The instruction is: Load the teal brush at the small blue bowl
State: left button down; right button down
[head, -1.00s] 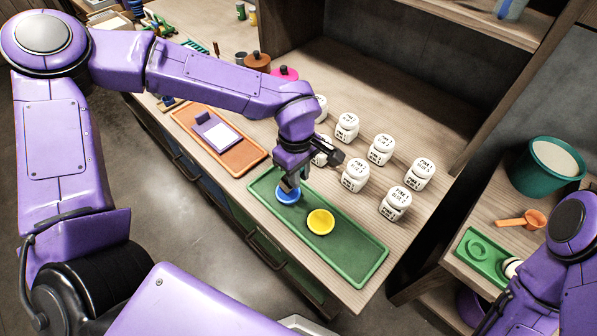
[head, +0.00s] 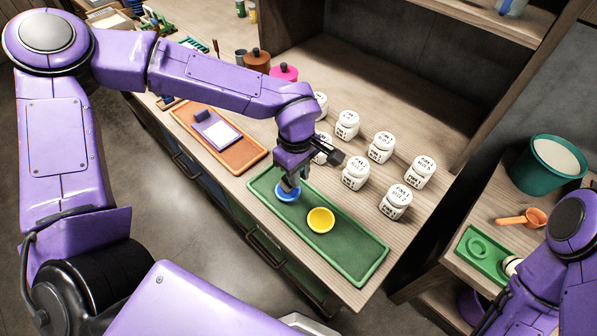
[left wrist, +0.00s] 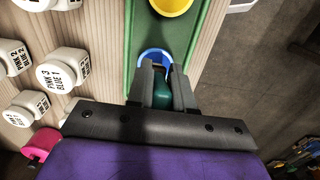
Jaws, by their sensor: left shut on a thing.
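The small blue bowl (head: 287,197) stands at the left end of a green tray (head: 345,247). My left gripper (head: 290,182) points down right over the bowl. In the left wrist view its fingers (left wrist: 162,85) are shut on the teal brush (left wrist: 161,97), of which only a teal part shows between them. The brush's tip is hidden, so I cannot tell whether it touches inside the bowl. The bowl's blue rim (left wrist: 153,53) shows just beyond the fingers. A yellow bowl (head: 320,219) stands on the same tray to the right. My right gripper is not in view.
Several white labelled jars (head: 356,174) stand behind the tray. An orange tray (head: 240,158) with a white-faced purple block lies to the left. A teal bucket (head: 540,172), an orange scoop (head: 534,217) and a green holder (head: 480,252) are on the right-hand table.

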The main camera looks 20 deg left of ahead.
pick_arm(q)
jog(key=shift+s+f+p, duration=0.1)
jog(key=shift+p, duration=0.35)
dwell(1.3)
notch_tip(320, 180, up, 7)
jog(key=p, duration=0.8)
jog(key=shift+p, duration=0.4)
dwell(0.4)
